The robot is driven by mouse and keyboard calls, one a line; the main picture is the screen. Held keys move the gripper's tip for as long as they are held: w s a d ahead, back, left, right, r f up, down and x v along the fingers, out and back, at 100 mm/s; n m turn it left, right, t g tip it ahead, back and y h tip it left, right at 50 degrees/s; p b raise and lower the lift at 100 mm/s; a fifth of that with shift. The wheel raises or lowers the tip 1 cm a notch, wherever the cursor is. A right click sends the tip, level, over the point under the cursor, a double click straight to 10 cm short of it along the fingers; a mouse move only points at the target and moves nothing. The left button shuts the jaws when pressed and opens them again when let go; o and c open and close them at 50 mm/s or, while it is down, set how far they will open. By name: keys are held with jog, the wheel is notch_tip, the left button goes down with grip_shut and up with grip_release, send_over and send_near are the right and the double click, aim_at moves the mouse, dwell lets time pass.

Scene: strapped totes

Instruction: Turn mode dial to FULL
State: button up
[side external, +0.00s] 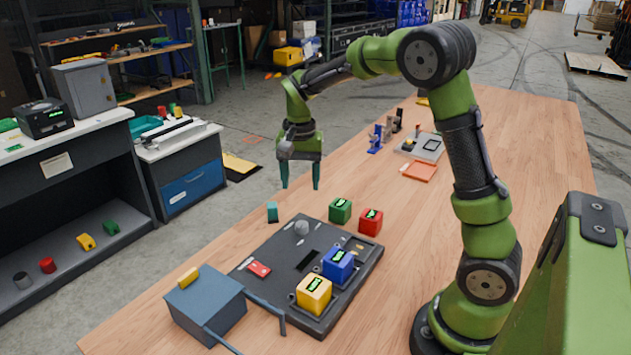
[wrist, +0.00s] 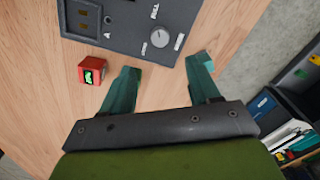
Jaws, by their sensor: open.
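The mode dial (side external: 301,227) is a round grey knob near the far corner of a dark panel (side external: 258,291). My gripper (side external: 300,187) has two teal fingers, spread apart and pointing down. It hangs above the table near the dial's end of the panel, clear of the dial, with nothing between the fingers. In the wrist view my gripper (wrist: 165,66) shows its fingertips below the dial, one on each side.
A green cube (side external: 340,211) and a red cube (side external: 371,222) stand beside the panel. A blue cube (side external: 338,264) and a yellow cube (side external: 314,294) are on it. A small teal block (side external: 272,212) and a blue-grey box (side external: 207,306) are nearby.

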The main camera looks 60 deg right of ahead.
jog(key=shift+r, duration=2.4)
jog(key=s+a+r+n+t+y, duration=0.1)
jog(key=s+a+r+n+t, duration=0.1)
jog(key=s+a, duration=0.4)
jog(key=s+a+r+n+t+y, duration=0.1)
jog(key=s+a+n+t, duration=0.4)
jog(key=s, duration=0.6)
jog(key=shift+s+a+r+n, duration=0.25)
jog(key=shift+a+r+n, duration=0.35)
jog(key=shift+a, duration=0.3)
